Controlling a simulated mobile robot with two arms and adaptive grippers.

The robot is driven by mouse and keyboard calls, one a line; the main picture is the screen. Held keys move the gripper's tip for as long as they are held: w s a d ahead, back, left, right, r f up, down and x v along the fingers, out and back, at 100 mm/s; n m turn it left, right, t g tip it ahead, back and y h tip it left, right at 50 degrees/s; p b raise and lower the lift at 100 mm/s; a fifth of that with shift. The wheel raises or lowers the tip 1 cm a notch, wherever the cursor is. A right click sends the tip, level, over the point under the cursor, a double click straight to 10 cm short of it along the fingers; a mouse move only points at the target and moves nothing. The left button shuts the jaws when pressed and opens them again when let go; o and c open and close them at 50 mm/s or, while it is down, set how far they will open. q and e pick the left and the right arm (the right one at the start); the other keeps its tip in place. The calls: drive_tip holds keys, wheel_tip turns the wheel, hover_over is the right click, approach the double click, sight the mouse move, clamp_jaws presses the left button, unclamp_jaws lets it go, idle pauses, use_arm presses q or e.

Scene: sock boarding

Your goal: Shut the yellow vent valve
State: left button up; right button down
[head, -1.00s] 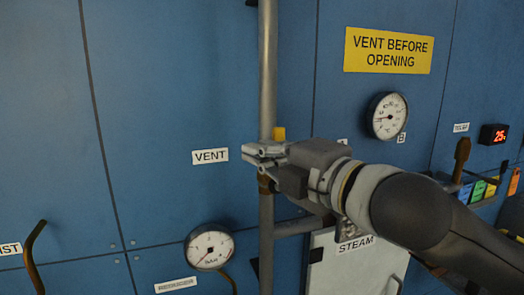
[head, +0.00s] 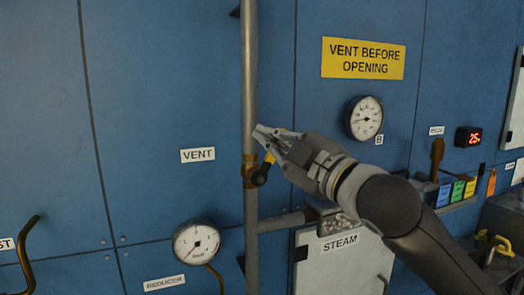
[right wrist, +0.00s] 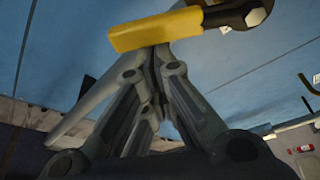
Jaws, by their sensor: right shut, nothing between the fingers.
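The vent valve (head: 249,172) sits on the vertical grey pipe, just right of the VENT label (head: 197,155). Its yellow handle (head: 268,158) rises up and to the right from a dark lower end, partly hidden by my right gripper (head: 262,134). The right gripper is shut and empty, with its fingertips beside the pipe at the handle. In the right wrist view the yellow sleeve (right wrist: 155,30) lies across the picture just beyond the closed fingers (right wrist: 155,65), with a dark lever and bolt to its right. I cannot tell whether they touch. My left gripper is not in view.
The vertical pipe (head: 249,80) runs up the blue panel. A pressure gauge (head: 196,244) is at lower left and another gauge (head: 364,118) at right. The STEAM door (head: 343,265) lies below my right arm. A brown lever (head: 437,155) stands farther right.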

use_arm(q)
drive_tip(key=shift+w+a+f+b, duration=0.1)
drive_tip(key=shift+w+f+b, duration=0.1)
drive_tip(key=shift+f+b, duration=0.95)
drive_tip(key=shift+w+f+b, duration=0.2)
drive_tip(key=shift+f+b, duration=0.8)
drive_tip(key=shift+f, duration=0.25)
use_arm(e)
drive_tip(key=w+d+f+m+t+h, duration=0.2)
drive_tip(key=d+f+m+t+h, duration=0.2)
drive_tip(key=m, duration=1.1)
drive_tip(key=shift+d+f+h, duration=0.4)
drive_tip(key=shift+d+f, duration=0.15)
drive_tip(key=shift+d, duration=0.3)
drive_tip(key=shift+f+m, duration=0.1)
drive_tip(key=shift+m, duration=0.2)
